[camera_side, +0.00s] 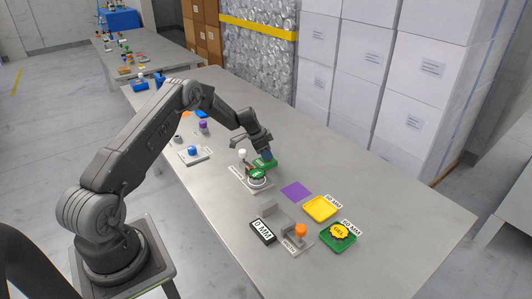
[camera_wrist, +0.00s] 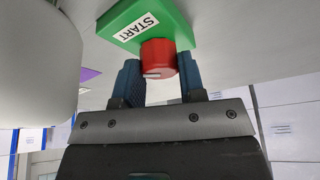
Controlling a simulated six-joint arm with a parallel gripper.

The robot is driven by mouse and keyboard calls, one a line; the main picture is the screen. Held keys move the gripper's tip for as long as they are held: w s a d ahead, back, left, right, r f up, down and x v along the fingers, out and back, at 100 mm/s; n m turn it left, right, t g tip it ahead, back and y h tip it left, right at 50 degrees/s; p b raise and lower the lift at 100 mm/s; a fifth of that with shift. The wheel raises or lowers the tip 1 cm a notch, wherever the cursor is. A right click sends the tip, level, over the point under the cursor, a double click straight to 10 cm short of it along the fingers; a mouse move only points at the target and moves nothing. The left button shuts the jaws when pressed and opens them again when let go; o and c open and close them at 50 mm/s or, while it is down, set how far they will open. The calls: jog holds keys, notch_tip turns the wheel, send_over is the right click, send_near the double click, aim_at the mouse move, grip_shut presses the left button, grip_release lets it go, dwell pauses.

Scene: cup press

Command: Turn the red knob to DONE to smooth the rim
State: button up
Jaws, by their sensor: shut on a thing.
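The red knob (camera_wrist: 158,58) sits on a green plate (camera_wrist: 128,14) with a white START label. A pale mark shows on the knob's lower edge in the wrist view. My gripper (camera_wrist: 160,76) has its two blue fingers on either side of the knob and is shut on it. In the side view my gripper (camera_side: 267,155) reaches down to the green plate (camera_side: 259,164) at the back of the press station (camera_side: 257,182). The knob is hidden there behind the fingers. The DONE label cannot be made out in either view.
A large white rounded body (camera_wrist: 35,60) stands close at the left in the wrist view. In the side view, a purple square (camera_side: 296,191), a yellow tray (camera_side: 320,208), a green tray (camera_side: 343,238) and an orange-topped gauge (camera_side: 300,231) lie nearer the front. A blue-topped block (camera_side: 193,152) stands left.

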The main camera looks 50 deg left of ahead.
jog(key=n+y, duration=0.1)
jog(key=n, duration=0.2)
jog(key=n+y, duration=0.1)
jog(key=n, duration=0.2)
jog(key=shift+d+t+y, duration=0.15)
jog(key=shift+t+y, duration=0.15)
jog(key=n+y, duration=0.1)
jog(key=n, duration=0.2)
jog(key=n+g+y, duration=0.1)
jog(key=n, duration=0.2)
jog(key=shift+w+d+n, duration=0.1)
jog(key=shift+w+n, duration=0.05)
jog(key=shift+n, duration=0.25)
jog(key=n+g, duration=0.1)
jog(key=n, duration=0.2)
jog(key=n+g+y, duration=0.1)
jog(key=n, duration=0.2)
jog(key=shift+y, duration=0.3)
jog(key=n+g, duration=0.1)
jog(key=n, duration=0.2)
jog(key=n+g, duration=0.1)
jog(key=n, duration=0.2)
jog(key=shift+w+n+g, duration=0.15)
jog(key=shift+n+g, duration=0.15)
jog(key=shift+n, duration=0.1)
jog(key=o, duration=0.9)
jog(key=shift+o, duration=0.2)
jog(key=v, duration=1.4)
